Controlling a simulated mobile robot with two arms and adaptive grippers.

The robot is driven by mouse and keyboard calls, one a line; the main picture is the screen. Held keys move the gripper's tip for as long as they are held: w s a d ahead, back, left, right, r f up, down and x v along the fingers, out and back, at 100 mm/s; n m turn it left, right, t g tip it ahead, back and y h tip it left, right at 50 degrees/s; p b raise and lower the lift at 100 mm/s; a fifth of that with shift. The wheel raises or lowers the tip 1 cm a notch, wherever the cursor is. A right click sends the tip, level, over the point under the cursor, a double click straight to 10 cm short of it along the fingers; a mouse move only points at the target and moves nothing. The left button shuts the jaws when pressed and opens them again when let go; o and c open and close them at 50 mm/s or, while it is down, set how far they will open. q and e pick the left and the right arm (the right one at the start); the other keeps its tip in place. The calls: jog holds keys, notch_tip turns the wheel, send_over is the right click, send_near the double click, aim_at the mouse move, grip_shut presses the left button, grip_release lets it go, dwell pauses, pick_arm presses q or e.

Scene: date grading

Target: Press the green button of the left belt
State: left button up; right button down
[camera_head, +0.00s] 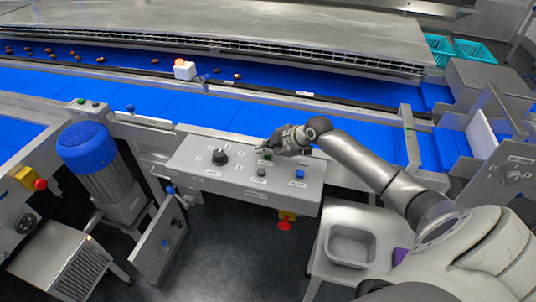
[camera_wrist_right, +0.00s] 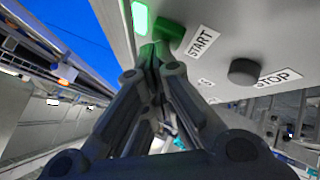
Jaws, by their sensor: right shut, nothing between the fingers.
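The control panel (camera_head: 210,181) is a grey sloped box in front of the blue belt. Its green button (camera_head: 267,155) is partly covered by my right gripper (camera_head: 262,148) in the head view. In the wrist view the green button (camera_wrist_right: 172,30) sits beside a START label (camera_wrist_right: 202,41), with a lit green patch (camera_wrist_right: 140,17) to its left. My right gripper (camera_wrist_right: 154,52) is shut and empty. Its fingertips overlap the button's lower left edge in that view; I cannot tell whether they touch it. My left gripper is not in view.
A black button (camera_wrist_right: 243,71) with a STOP label is close by. A black knob (camera_head: 220,157) is on the panel's left part. A red emergency button (camera_head: 284,226) hangs below the panel. A grey tray (camera_head: 351,262) stands near my right arm.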

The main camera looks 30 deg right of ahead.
aim_at(266, 157)
jog(key=shift+r, duration=0.1)
jog(key=shift+r+p, duration=0.7)
jog(key=shift+r, duration=0.05)
jog(key=shift+r, duration=0.1)
notch_tip(266, 157, up, 5)
jog(key=p, duration=0.3)
jog(key=shift+p, duration=0.4)
dwell(0.6)
